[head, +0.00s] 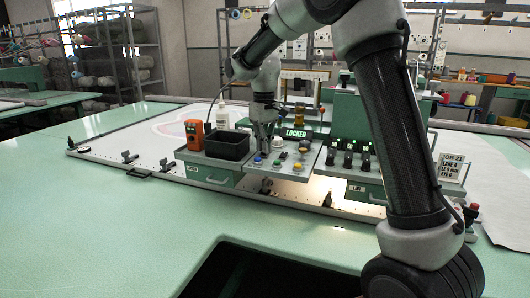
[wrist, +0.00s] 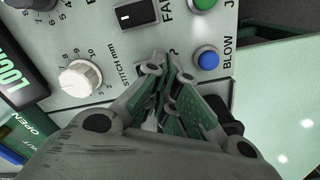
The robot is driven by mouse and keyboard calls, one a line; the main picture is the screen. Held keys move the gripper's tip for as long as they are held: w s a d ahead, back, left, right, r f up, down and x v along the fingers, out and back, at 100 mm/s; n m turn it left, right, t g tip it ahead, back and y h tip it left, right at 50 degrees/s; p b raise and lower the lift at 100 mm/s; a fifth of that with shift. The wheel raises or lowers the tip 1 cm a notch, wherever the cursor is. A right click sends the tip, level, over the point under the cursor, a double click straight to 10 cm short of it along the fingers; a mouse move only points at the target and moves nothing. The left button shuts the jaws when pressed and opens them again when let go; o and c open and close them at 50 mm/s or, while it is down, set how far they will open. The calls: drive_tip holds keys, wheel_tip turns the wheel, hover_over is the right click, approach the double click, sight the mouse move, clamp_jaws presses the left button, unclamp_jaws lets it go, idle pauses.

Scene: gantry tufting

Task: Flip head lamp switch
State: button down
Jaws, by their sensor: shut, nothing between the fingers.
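The tilted grey control panel (head: 292,170) stands at the middle of the gantry and fills much of the wrist view (wrist: 105,50). My gripper (head: 264,145) is over its left part, pointing down. In the wrist view, my gripper (wrist: 172,62) is shut and empty, with its fingertips close to the panel; I cannot tell whether they touch it. A label ending in "P" is partly covered by the fingers. Any head lamp switch there is hidden behind them. A black rocker switch (wrist: 137,13) beside a label starting "FA" is in clear view.
A blue BLOW button (wrist: 207,60) and a white stitch dial (wrist: 80,79) flank the fingers. A green LOCKED display (head: 296,133) is behind the panel. A black bin (head: 227,144) and orange device (head: 194,134) stand left; several black knobs (head: 348,158) stand right.

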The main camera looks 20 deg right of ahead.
drive_tip(key=shift+f, duration=0.35)
drive_tip(key=shift+r, duration=3.55)
